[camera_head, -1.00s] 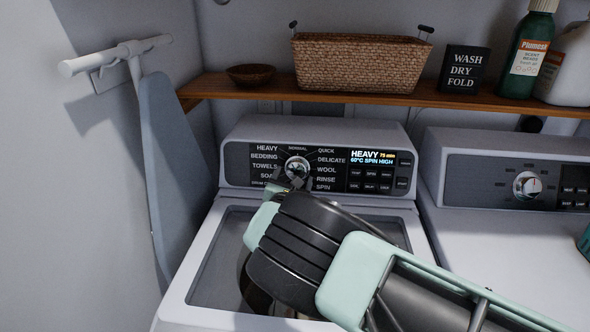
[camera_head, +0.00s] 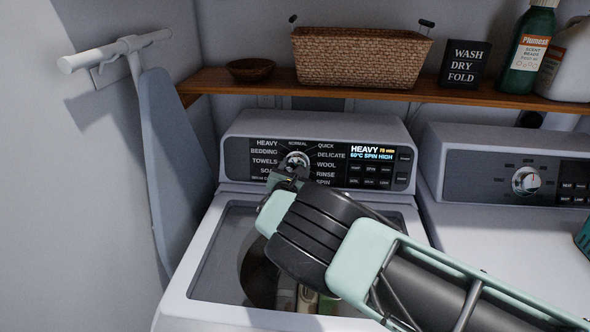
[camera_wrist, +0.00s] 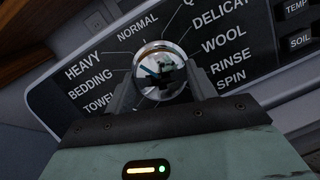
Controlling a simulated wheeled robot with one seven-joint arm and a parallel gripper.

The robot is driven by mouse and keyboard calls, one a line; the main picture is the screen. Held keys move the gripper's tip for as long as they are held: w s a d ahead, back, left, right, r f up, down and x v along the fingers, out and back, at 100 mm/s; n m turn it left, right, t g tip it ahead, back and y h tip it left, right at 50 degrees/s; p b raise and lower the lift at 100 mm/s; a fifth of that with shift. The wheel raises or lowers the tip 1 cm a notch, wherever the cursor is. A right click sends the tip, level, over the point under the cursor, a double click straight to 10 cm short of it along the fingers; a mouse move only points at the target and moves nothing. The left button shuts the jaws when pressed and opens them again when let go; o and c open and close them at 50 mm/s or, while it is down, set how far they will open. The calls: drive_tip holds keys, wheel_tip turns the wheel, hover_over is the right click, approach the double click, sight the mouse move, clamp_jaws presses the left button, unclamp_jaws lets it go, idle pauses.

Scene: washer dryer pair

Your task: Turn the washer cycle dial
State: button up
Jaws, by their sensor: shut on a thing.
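The washer (camera_head: 190,290) stands in the middle of the head view, with a dark control panel (camera_head: 228,160) at its back. The silver cycle dial (camera_head: 295,160) sits on the left part of this panel, ringed by cycle names. The display (camera_head: 372,153) reads HEAVY, 75 min, 60°C SPIN HIGH. My gripper (camera_head: 290,173) reaches the dial from the front. In the wrist view the dial (camera_wrist: 160,68) lies between the two fingers of my gripper (camera_wrist: 160,85), one on each side. The gripper is shut on it.
A dryer (camera_head: 450,230) with its own knob (camera_head: 526,180) stands to the right. A wooden shelf (camera_head: 400,93) above holds a wicker basket (camera_head: 360,60), a bowl (camera_head: 250,70), a sign (camera_head: 464,64) and bottles (camera_head: 527,50). An ironing board (camera_head: 175,170) leans at the left wall.

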drive_tip(key=shift+f+m+b, duration=0.15)
drive_tip(key=shift+m+b, duration=0.25)
drive_tip(key=shift+b, duration=0.15)
drive_tip(key=m+b, duration=0.2)
drive_tip(key=b, duration=0.1)
drive_tip(key=shift+f+g+h, duration=0.1)
drive_tip(key=shift+g+h, duration=0.2)
drive_tip(key=shift+h, duration=0.1)
drive_tip(key=m+b, duration=0.2)
drive_tip(key=shift+h+b, duration=0.3)
drive_tip(key=shift+b, duration=0.1)
drive_tip(key=shift+r+m+g+b, duration=0.2)
drive_tip(key=shift+m+g+b, duration=0.2)
drive_tip(key=shift+m+b, duration=0.4)
drive_tip(key=shift+r+m, duration=0.1)
drive_tip(key=shift+m, duration=0.2)
drive_tip(key=o, duration=1)
